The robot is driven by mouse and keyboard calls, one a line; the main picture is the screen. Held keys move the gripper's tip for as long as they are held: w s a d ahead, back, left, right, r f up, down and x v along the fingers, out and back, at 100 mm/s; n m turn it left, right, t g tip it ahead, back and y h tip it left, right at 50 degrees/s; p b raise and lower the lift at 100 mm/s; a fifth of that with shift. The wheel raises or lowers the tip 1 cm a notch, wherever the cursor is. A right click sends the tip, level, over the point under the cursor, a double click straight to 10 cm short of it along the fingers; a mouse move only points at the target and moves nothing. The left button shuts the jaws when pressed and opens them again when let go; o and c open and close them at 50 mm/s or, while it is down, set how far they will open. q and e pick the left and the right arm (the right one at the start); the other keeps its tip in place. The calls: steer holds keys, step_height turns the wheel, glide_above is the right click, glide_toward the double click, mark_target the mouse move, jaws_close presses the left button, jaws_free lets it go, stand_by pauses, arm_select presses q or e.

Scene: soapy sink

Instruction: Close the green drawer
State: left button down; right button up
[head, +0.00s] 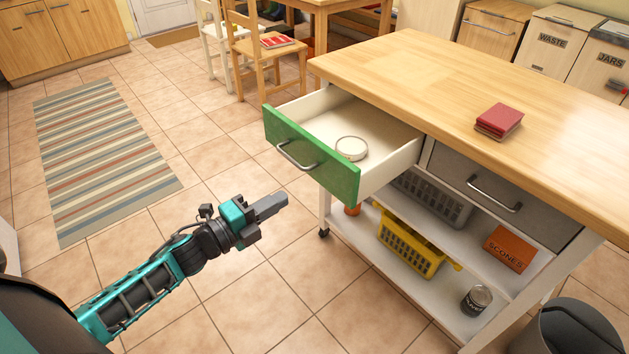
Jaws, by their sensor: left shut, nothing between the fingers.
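The green drawer (310,155) stands pulled out of the left side of the wooden-topped island. It has a metal bar handle (297,157) on its green front and a white inside. A round white-rimmed item (351,148) lies in it. My left gripper (279,200) is shut and empty. In the picture it is below and left of the drawer front, apart from it, and it points to the right. My right gripper is not in view.
A grey drawer (499,190) beside it is shut. Red books (499,121) lie on the worktop (430,85). Shelves below hold a yellow basket (408,243), a scones box (509,248) and a can (477,299). A bin (570,330) stands front right. The tiled floor before the drawer is clear.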

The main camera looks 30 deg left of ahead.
mark_target(328, 172)
arm_select(q)
steer(key=x, duration=1)
steer(key=shift+b, duration=0.4)
steer(key=shift+w+d, duration=0.2)
steer(key=shift+w, duration=0.3)
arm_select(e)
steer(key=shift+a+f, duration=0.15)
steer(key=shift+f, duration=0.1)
arm_select(q)
steer(key=shift+w, duration=0.15)
